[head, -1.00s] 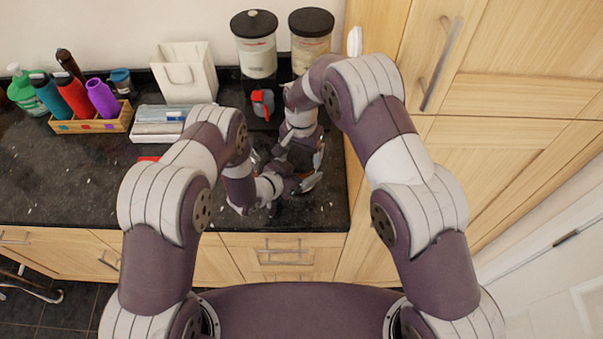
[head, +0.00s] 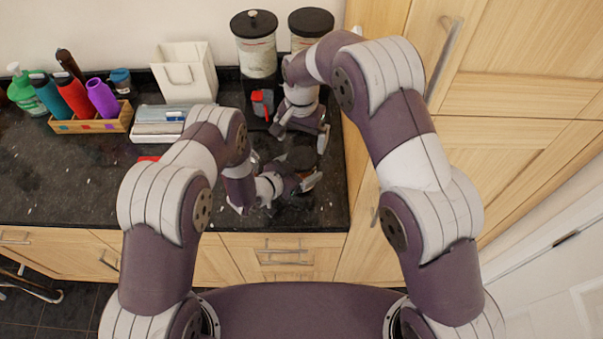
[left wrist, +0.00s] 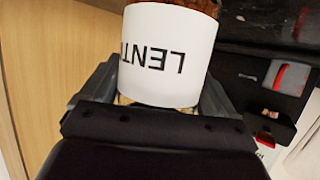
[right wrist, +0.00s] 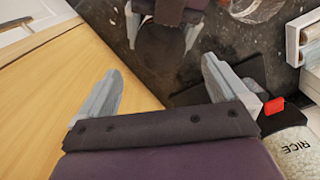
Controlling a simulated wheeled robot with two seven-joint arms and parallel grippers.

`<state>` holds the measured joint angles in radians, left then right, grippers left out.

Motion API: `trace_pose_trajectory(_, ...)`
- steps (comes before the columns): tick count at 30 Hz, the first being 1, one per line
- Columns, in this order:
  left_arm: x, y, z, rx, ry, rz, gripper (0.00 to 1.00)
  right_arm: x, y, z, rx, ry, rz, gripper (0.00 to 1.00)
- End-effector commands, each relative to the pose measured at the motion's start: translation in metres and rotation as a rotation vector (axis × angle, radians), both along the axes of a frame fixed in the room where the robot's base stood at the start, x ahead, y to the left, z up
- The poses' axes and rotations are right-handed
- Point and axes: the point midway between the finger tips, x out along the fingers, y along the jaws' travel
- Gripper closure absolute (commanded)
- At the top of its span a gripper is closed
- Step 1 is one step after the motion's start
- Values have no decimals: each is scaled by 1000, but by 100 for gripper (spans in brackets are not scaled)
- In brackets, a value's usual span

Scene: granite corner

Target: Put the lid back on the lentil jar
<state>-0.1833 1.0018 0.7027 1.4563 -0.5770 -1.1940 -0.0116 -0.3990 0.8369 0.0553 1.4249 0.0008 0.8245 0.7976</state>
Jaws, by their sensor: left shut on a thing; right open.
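The lentil jar (left wrist: 168,50), with a white label whose letters show upside down, is between the fingers of my left gripper (left wrist: 150,90), which is shut on it. In the head view my left gripper (head: 303,181) holds it above the front right of the counter. A dark round lid (head: 300,157) shows at the jar's top, also in the right wrist view (right wrist: 160,46). I cannot tell whether it is fully seated. My right gripper (head: 301,137) is open and empty, just beyond the lid; its spread fingers (right wrist: 158,92) show apart from the lid.
Two lidded jars, one marked rice (head: 256,57) and another (head: 310,24), stand at the back wall. A grey and red object (head: 262,104) stands before them. A tall wooden cupboard (head: 500,100) bounds the right side. The left front counter (head: 60,180) is clear.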

Motion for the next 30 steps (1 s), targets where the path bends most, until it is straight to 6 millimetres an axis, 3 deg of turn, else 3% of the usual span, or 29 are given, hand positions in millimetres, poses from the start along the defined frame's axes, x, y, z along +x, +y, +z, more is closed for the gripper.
trace_pose_trajectory(3,0,0,0,0,0,0,96,1,0,25,2,-4,0,0)
trace_pose_trajectory(7,0,0,0,0,0,0,96,0,0,42,1,-1,0,0)
trace_pose_trajectory(19,0,0,0,0,0,0,96,0,0,51,0,0,0,0)
trace_pose_trajectory(20,0,0,0,0,0,0,5,0,0,51,0,0,0,0)
trace_pose_trajectory(21,0,0,0,0,0,0,0,0,0,51,0,0,0,0)
trace_pose_trajectory(30,-4,4,1,0,1,0,0,0,0,48,0,0,0,0)
